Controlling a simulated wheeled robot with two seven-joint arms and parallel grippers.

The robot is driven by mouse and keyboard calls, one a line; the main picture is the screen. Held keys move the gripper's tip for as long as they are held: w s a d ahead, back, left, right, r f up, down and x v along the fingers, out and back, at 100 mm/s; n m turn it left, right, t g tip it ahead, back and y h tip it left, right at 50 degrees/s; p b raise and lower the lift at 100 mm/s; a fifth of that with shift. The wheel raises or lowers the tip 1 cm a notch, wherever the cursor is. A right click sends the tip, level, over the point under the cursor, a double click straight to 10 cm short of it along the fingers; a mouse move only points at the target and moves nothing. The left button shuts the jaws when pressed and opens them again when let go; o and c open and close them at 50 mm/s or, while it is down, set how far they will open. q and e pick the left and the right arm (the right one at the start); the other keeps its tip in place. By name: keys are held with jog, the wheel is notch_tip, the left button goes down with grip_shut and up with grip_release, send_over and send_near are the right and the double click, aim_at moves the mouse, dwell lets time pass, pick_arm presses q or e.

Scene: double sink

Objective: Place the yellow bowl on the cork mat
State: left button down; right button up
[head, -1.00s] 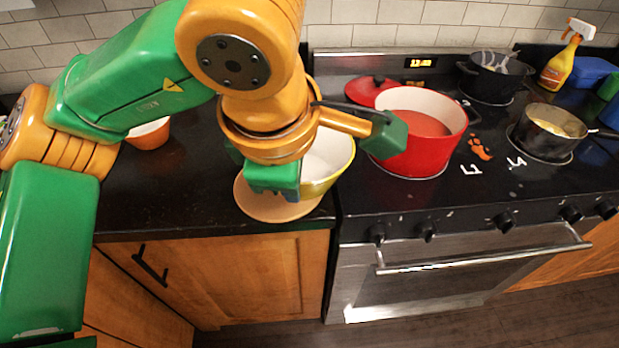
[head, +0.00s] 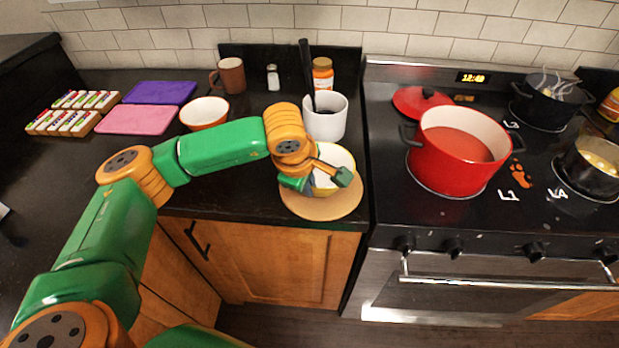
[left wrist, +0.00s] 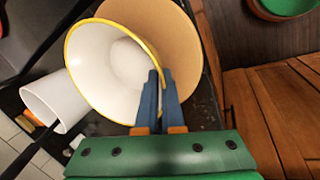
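The yellow bowl (head: 338,160), white inside with a yellow rim, is over the round cork mat (head: 325,208) at the counter's right end, toward the mat's back. My left gripper (head: 315,186) is at its near side. In the left wrist view, the blue fingers (left wrist: 160,85) are close together with the rim of the bowl (left wrist: 100,65) between them. The cork mat (left wrist: 185,50) shows beside and behind the bowl there. I cannot tell whether the bowl's base touches the mat. My right gripper is not in view.
A white crock (head: 325,118) with a black utensil stands just behind the bowl. The stove with a red pot (head: 458,150) is right of the mat. An orange bowl (head: 204,113), mug (head: 231,75) and pink board (head: 140,120) lie left. The front counter left of the mat is clear.

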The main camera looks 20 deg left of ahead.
pick_arm(q)
jog(key=shift+f+b, duration=0.25)
jog(key=shift+b, duration=0.15)
jog(key=c, duration=1.1)
grip_release()
jog(key=shift+r, duration=0.1)
jog(key=shift+o, duration=0.2)
jog(key=shift+s+r, duration=0.1)
jog(key=shift+r, duration=0.2)
jog(key=b+v, duration=0.2)
jog(key=v, duration=0.9)
jog(key=shift+s+r, duration=0.15)
jog(key=shift+r, duration=0.15)
